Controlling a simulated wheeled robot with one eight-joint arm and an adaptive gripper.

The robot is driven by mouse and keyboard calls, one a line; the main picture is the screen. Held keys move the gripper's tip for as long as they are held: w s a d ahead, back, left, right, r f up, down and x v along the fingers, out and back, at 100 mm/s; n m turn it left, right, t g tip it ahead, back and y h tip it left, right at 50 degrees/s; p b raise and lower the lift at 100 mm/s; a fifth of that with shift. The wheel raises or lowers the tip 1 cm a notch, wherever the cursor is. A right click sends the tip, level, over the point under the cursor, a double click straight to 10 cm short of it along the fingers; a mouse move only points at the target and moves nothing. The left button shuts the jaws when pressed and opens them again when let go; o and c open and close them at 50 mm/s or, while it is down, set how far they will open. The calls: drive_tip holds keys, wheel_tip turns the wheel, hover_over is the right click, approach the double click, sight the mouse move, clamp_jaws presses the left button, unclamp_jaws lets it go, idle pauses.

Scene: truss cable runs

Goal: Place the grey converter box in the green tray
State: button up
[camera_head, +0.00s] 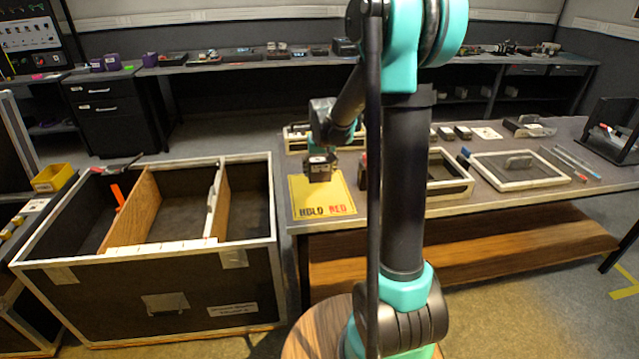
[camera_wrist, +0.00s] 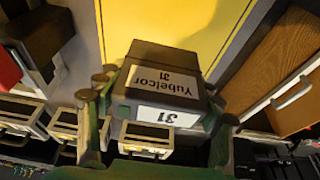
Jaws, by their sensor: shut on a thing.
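My gripper (camera_head: 321,153) points down over the near left part of the table and is shut on a dark grey box (camera_head: 320,172). In the wrist view the box (camera_wrist: 163,83) sits between the two fingers, with white labels reading "Yubelcor 31" and "31", upside down in the picture. I take it for the converter box. It appears held above the yellow sheet marked "HOLD RED" (camera_head: 322,208); the exact gap is unclear. No tray clearly looks green. A pale-rimmed tray (camera_head: 450,188) stands right of the sheet, partly behind my arm, and another (camera_head: 515,184) lies farther right.
A black case (camera_head: 150,290) with wooden dividers (camera_head: 133,208) stands left of the table. Small dark boxes (camera_head: 462,132) lie toward the table's back. A grey item lies in the right tray. My arm column hides part of the table's middle.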

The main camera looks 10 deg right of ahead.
sight(319, 182)
drive_tip(key=shift+f, duration=2.75)
drive_tip(key=shift+f, duration=0.15)
drive_tip(key=o, duration=1.4)
